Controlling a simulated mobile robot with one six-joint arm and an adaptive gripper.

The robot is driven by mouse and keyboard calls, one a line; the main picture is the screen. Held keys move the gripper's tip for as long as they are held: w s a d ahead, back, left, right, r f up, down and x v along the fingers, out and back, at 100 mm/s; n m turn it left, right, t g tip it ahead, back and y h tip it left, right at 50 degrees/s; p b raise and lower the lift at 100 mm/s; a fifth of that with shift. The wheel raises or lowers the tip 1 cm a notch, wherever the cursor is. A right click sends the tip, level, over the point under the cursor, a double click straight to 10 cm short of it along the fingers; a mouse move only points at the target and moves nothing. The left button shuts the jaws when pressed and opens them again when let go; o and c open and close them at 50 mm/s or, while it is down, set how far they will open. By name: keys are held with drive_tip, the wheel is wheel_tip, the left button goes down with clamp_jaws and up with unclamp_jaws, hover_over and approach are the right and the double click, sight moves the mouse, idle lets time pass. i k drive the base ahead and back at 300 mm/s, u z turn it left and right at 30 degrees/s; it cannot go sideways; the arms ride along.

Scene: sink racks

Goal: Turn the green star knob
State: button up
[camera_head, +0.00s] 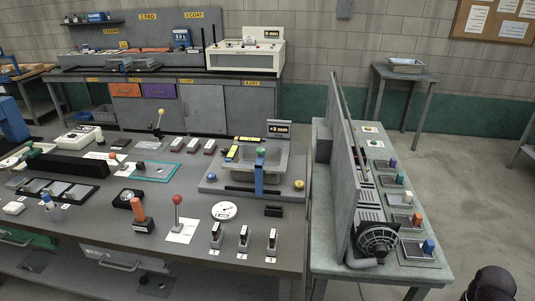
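A small green knob (261,152) sits on top of an upright blue post (259,175) at the front of a grey sink-like basin (284,172) on the near bench. It is too small to make out a star shape. Another green piece (399,179) stands on a small plate in the row on the right-hand table. My gripper's fingers are not visible. A dark rounded part, probably of my arm, shows at the bottom right corner, well away from both green pieces.
A tall grey panel (342,165) stands along the right-hand table (325,245), with a round fan-like grille (377,241) at its near end. A red-ball lever (178,200) and an orange handle (138,209) rise from the near bench (100,235). Open floor (460,190) lies at right.

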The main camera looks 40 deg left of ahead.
sight(260, 150)
drive_tip(key=z, duration=0.1)
drive_tip(key=k, duration=1.25)
drive_tip(key=u, duration=1.65)
drive_tip(key=i, duration=1)
drive_tip(key=z, duration=0.1)
